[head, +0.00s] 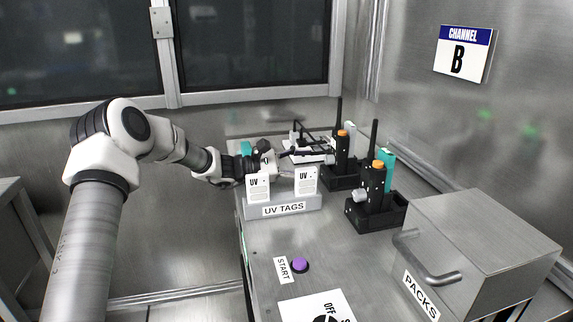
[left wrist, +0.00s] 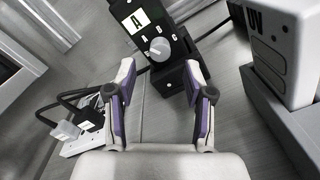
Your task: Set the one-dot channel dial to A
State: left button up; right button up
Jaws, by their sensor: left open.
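Two black handheld radios with orange tops stand in black holders on the bench, a farther one (head: 342,150) and a nearer one (head: 376,180). My left gripper (head: 302,154) is open beside the farther radio, to its left. In the left wrist view, the open fingers (left wrist: 162,76) point at a radio (left wrist: 135,12) with a round grey dial (left wrist: 160,48). The dial lies just beyond the fingertips, roughly midway between them, apart from both. I cannot make out dots or the dial's exact setting. My right gripper is not in view.
A wall sign (head: 465,54) reads CHANNEL B. The UV TAGS stand (head: 283,206) holds two white tags close to my left gripper. A purple START button (head: 300,265) and a metal PACKS box (head: 478,250) are nearer. A white power strip (left wrist: 75,145) with cables lies behind.

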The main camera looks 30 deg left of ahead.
pick_arm(q)
jog(key=v, duration=0.7)
jog(key=shift+s+a, duration=0.15)
jog(key=shift+s, duration=0.1)
